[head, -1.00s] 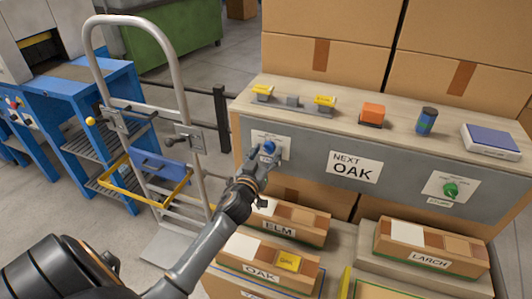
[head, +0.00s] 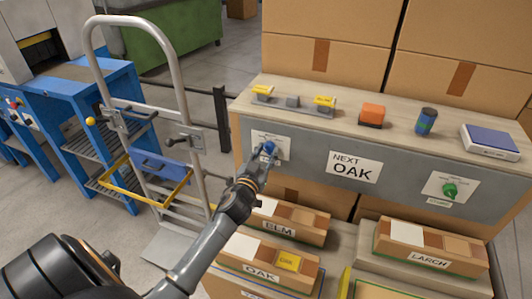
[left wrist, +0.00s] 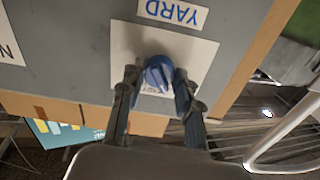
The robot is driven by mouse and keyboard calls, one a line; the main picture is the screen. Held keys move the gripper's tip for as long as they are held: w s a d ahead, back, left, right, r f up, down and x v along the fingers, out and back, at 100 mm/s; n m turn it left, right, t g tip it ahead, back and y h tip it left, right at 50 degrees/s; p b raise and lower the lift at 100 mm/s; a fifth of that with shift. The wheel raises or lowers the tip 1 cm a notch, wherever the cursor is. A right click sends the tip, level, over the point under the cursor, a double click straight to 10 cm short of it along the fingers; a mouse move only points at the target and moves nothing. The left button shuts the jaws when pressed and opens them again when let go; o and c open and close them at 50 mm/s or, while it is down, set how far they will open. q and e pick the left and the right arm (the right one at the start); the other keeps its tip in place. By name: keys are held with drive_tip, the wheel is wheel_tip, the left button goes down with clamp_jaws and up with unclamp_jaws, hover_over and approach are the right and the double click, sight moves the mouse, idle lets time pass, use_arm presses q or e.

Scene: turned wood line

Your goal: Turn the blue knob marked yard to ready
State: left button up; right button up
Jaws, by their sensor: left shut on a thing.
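The blue knob (head: 269,148) sits on a white plate (head: 281,139) on the grey front panel of the bench, at its left end. In the left wrist view the knob (left wrist: 158,75) is between my finger pads, below an upside-down YARD label (left wrist: 173,13). My left gripper (head: 262,160) is shut on the knob from the front. It also shows in the left wrist view (left wrist: 155,90). The fingers hide part of the plate's lettering, so I cannot read which mark the knob points to. My right gripper is not in view.
A green knob (head: 450,189) is on the panel's right, past a NEXT OAK sign (head: 353,172). Boxes labelled ELM (head: 283,231), OAK (head: 262,272) and LARCH (head: 430,258) stand below. A hand truck (head: 178,80) stands left of the bench.

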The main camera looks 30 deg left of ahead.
use_arm(q)
drive_tip(key=m, duration=0.6)
drive_tip(key=shift+p, duration=0.35)
drive_tip(key=shift+m, duration=0.3)
drive_tip(key=o, duration=1.2)
drive_tip(key=shift+c, duration=0.2)
drive_tip(key=v, duration=1.2)
